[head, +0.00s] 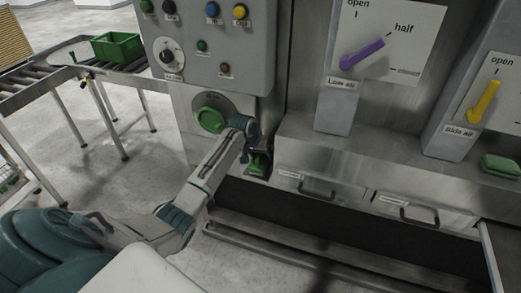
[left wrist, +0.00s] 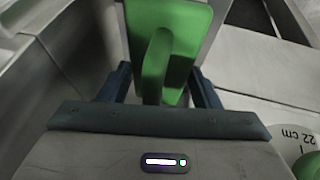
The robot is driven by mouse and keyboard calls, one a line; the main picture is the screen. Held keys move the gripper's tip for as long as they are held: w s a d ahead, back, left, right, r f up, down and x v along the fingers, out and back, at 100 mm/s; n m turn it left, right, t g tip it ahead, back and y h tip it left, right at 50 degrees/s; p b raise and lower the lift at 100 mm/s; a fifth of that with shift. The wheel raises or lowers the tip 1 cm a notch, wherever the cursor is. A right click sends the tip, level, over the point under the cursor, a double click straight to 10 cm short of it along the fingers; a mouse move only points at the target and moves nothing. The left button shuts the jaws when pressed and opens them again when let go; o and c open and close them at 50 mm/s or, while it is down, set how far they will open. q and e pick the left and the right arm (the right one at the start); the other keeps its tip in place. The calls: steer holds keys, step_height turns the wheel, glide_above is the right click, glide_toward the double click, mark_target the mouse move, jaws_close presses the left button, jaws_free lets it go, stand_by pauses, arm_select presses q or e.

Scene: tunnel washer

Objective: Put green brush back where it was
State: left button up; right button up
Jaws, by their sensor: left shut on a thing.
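The green brush (left wrist: 165,50) is between the fingers of my left gripper (left wrist: 158,88) in the left wrist view, with its handle toward the wrist. In the head view part of the green brush (head: 258,163) shows at the end of my left arm, beside the machine's front, by the left end of the metal ledge. My left gripper (head: 255,150) is shut on it and mostly hidden there. I cannot tell whether the brush touches the machine. My right gripper is in neither view.
A green round part (head: 212,119) is on the machine front left of the gripper. Drawers with handles (head: 318,190) lie to the right. A green block (head: 502,166) sits on the ledge at far right. A green crate (head: 117,46) stands on the roller conveyor at back left.

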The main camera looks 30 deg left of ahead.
arm_select(q)
steer(key=shift+f, duration=0.15)
steer(key=shift+f, duration=0.1)
steer(key=o, duration=0.9)
steer(key=shift+o, duration=0.2)
